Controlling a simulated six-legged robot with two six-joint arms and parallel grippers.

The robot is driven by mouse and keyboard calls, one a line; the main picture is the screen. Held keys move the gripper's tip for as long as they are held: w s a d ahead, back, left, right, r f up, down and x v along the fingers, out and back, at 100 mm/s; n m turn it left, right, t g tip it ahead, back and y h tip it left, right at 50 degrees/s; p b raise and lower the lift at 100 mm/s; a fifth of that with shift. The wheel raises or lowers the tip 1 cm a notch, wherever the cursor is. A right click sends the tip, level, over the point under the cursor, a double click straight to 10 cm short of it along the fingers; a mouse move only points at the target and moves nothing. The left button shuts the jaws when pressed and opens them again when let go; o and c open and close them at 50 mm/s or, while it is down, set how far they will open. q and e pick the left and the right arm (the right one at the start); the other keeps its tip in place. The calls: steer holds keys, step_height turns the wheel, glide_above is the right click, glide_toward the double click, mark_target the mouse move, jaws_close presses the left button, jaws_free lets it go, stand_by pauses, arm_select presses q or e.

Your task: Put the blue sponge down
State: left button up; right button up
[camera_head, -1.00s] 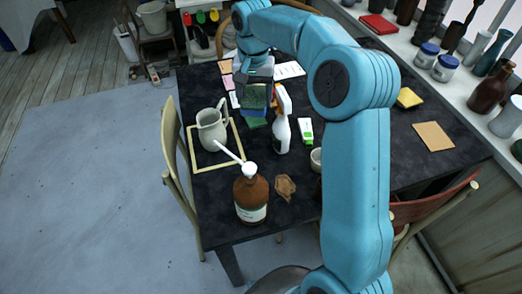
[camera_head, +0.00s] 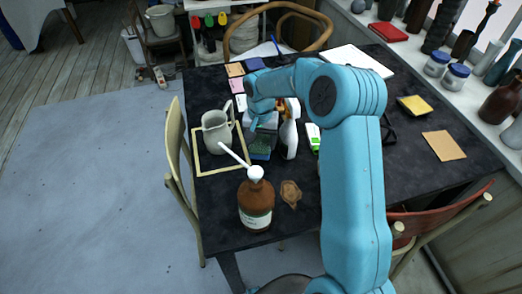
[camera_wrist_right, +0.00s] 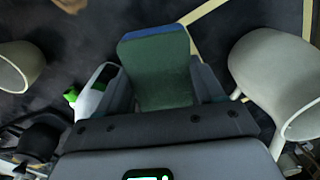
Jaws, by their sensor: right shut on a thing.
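The blue sponge (camera_head: 260,151) has a green face and a blue layer. In the right wrist view the sponge (camera_wrist_right: 158,68) stands between the two fingers, green side toward the camera, blue along its far edge. My right gripper (camera_head: 262,136) is shut on it over the black table (camera_head: 222,218), between the grey jug and the spray bottle. The right gripper's fingers (camera_wrist_right: 166,85) also show in the wrist view. I cannot tell whether the sponge touches the table. My left gripper is not in view.
The grey jug (camera_head: 215,133) stands on a pale square frame (camera_head: 197,160) left of the sponge. A white spray bottle (camera_head: 289,138) is close on its right. A brown bottle (camera_head: 255,205) with a white pump and a brown lump (camera_head: 291,193) are nearer. A yellow sponge (camera_head: 414,105) lies far right.

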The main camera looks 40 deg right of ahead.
mark_target(261, 149)
step_height(261, 149, down, 4)
steer(key=shift+s+f, duration=0.1)
steer(key=shift+f, duration=0.35)
steer(key=shift+f, duration=0.15)
steer(key=o, duration=1)
steer(key=shift+r, duration=0.2)
